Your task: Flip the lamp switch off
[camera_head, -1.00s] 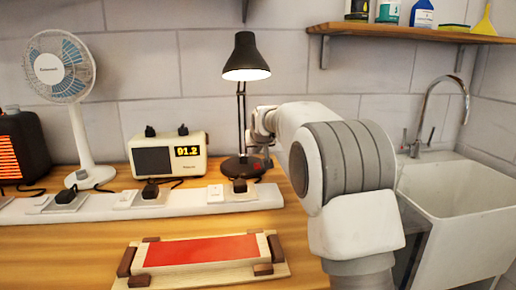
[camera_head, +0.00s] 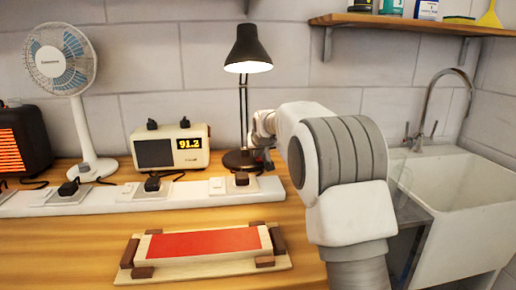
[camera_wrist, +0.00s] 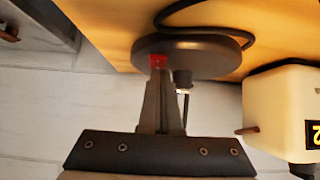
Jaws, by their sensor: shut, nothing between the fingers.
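The black desk lamp (camera_head: 247,62) stands upright at the back of the bench, and its bulb is glowing. Its round dark base (camera_head: 236,161) also shows in the wrist view (camera_wrist: 205,58). A small red switch (camera_wrist: 158,61) sits on the base's edge in the wrist view; I cannot make it out in the head view. My gripper (camera_wrist: 161,74) is shut and empty, its tips at or just short of the red switch; contact cannot be told. In the head view my gripper (camera_head: 267,158) is beside the right side of the lamp base, partly covered by my arm.
A white power strip (camera_head: 110,201) with several plugs runs in front of the lamp. A cream radio-like box (camera_head: 170,152) and a fan (camera_head: 66,60) stand left. A red-topped block (camera_head: 203,243) lies in front. A sink (camera_head: 455,200) is at right.

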